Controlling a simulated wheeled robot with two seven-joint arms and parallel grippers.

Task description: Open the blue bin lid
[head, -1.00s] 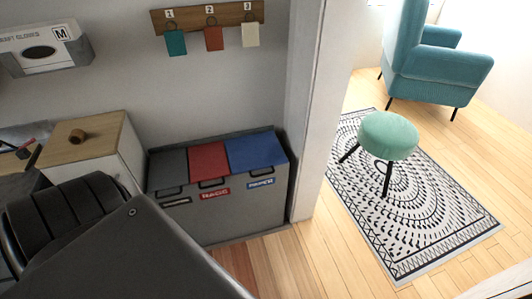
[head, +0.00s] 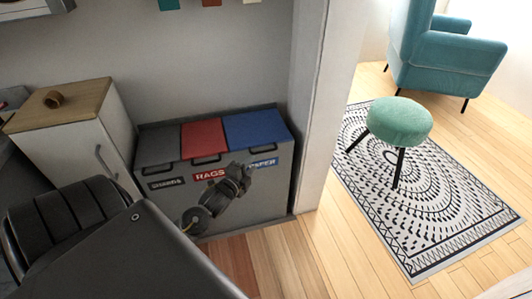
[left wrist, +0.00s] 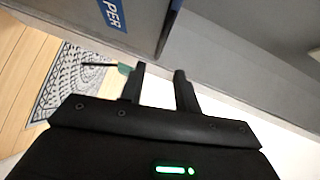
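The blue bin lid (head: 256,127) lies flat and shut at the right end of the grey bin unit (head: 240,205), beside the red lid (head: 203,138) and the grey lid (head: 160,146). A blue "PAPER" label (head: 263,162) is on the front below it and shows partly in the left wrist view (left wrist: 112,12). My left gripper (head: 244,172) is just in front of the unit, near that label and below the blue lid's front edge. In the left wrist view its two fingers (left wrist: 159,74) stand apart with nothing between them. My right gripper is not in view.
A white cabinet (head: 75,140) with a wooden top stands left of the bins. A white wall end (head: 312,130) rises just right of them. Further right are a green stool (head: 400,121), a patterned rug (head: 430,215) and a teal armchair (head: 440,55). Wooden floor in front is clear.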

